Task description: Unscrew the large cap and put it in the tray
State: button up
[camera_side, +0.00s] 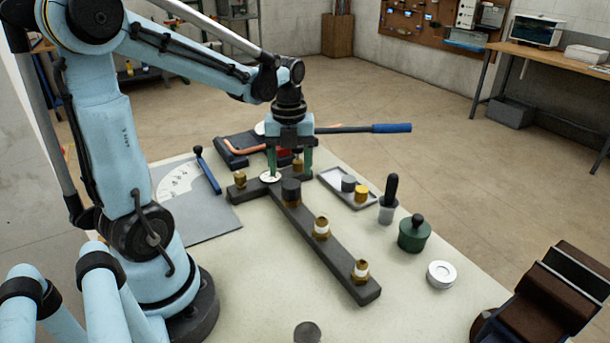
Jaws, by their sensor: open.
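A dark cylindrical cap (291,189) sits on a brass fitting on the dark T-shaped bar (335,268); it looks like the large cap. The grey tray (334,178) lies to the right of the bar and holds a small dark cap (348,183) and a brass-coloured cap (361,193). My gripper (290,174) points down over the bar's far end, its green fingers apart and empty. A brass fitting (298,165) shows between the fingers, near the right one. The fingers are behind the dark cap; I cannot tell whether they touch anything.
Bare brass-and-white fittings (321,228) stand along the bar. A black-handled tool (389,200), a green canister (413,234) and a white disc (441,274) stand to the right. A blue-handled lever (385,128) extends behind my gripper. The front of the table is mostly clear.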

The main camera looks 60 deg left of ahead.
aim_at(291, 184)
jog(key=shift+f, duration=2.55)
